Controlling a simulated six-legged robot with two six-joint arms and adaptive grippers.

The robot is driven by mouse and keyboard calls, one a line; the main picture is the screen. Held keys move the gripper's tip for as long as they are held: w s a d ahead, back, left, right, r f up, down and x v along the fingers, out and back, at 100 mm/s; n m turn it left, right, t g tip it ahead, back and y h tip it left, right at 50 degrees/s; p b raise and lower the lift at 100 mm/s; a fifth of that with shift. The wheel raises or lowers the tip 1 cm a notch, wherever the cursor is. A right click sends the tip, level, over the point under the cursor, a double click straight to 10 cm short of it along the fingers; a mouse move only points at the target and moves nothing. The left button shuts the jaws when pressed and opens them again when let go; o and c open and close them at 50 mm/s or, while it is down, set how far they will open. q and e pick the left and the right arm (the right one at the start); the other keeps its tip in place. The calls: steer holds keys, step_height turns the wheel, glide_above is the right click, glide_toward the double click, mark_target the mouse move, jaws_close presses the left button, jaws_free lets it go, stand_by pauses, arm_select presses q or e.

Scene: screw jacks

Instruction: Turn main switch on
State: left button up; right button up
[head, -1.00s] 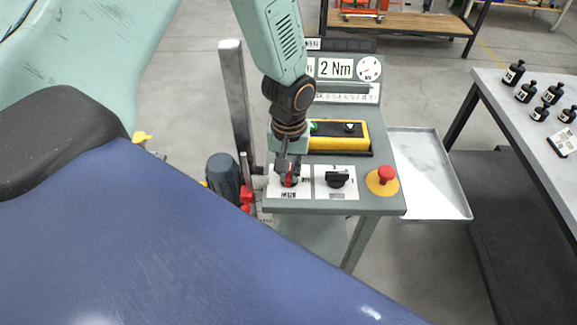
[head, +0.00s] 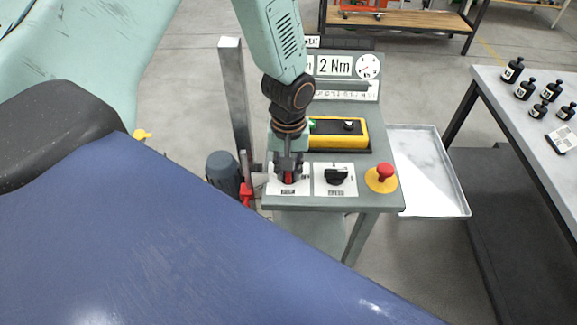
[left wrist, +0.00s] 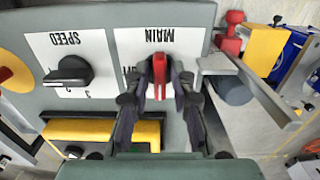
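The main switch has a red handle (left wrist: 159,78) on a white plate marked MAIN (left wrist: 127,46). In the left wrist view the handle stands nearly straight up and down. My left gripper (left wrist: 161,72) has one dark fingertip on each side of it, close in, and looks shut on it. In the head view the left gripper (head: 289,174) points down at the same red handle (head: 289,178), partly hidden between the fingers. My right gripper is in neither view.
Beside the switch are a black SPEED knob (head: 337,175) and a red emergency button (head: 386,173) on a yellow base. Behind stands a yellow box (head: 345,132) with a small black knob. A metal tray (head: 432,175) and a table with black weights (head: 512,71) are to the right.

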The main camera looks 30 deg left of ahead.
arm_select(q)
steer(key=shift+o, duration=0.8)
steer(key=shift+w+r, duration=0.1)
steer(key=shift+r, duration=0.35)
step_height(320, 180, up, 11)
